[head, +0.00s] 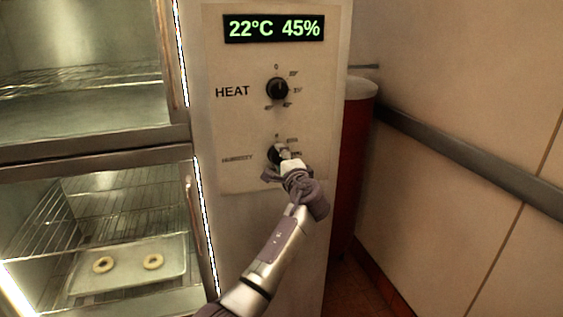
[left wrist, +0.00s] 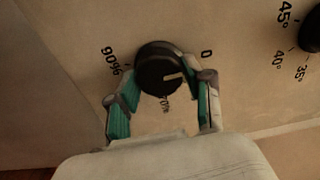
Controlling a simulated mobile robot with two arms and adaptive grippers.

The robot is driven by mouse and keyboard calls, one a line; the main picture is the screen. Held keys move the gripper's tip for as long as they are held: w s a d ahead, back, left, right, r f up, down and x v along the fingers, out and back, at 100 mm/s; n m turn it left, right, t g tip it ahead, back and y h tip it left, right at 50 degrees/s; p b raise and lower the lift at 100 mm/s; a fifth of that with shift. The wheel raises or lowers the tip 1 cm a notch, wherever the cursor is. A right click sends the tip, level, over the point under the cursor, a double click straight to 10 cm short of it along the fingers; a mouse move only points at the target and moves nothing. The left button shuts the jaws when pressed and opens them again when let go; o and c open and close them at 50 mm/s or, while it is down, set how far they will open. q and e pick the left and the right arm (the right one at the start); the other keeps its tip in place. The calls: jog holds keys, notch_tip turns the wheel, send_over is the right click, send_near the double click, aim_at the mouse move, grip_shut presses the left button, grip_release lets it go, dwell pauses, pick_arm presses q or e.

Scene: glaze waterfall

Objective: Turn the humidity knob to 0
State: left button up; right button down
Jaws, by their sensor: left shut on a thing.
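The humidity knob (head: 273,155) is a black dial on the pale control panel, below the heat knob, partly covered by my left gripper (head: 284,159). In the left wrist view the humidity knob (left wrist: 157,62) sits between the two teal-padded fingers of my left gripper (left wrist: 164,84), which is shut on it from both sides. The display (head: 274,28) reads 22°C 45%. My right gripper is not in view.
The heat knob (head: 277,89) is just above the humidity knob. Left stands a glass-fronted cabinet with wire racks and a tray (head: 130,284) holding two ring-shaped pastries. A red bin (head: 356,150) and a wall with a dark rail (head: 470,171) are at right.

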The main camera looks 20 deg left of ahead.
pick_arm(q)
jog(key=shift+f, duration=0.1)
jog(key=o, duration=1.2)
jog(key=shift+c, duration=0.2)
jog(key=shift+s, duration=0.1)
jog(key=v, duration=1.2)
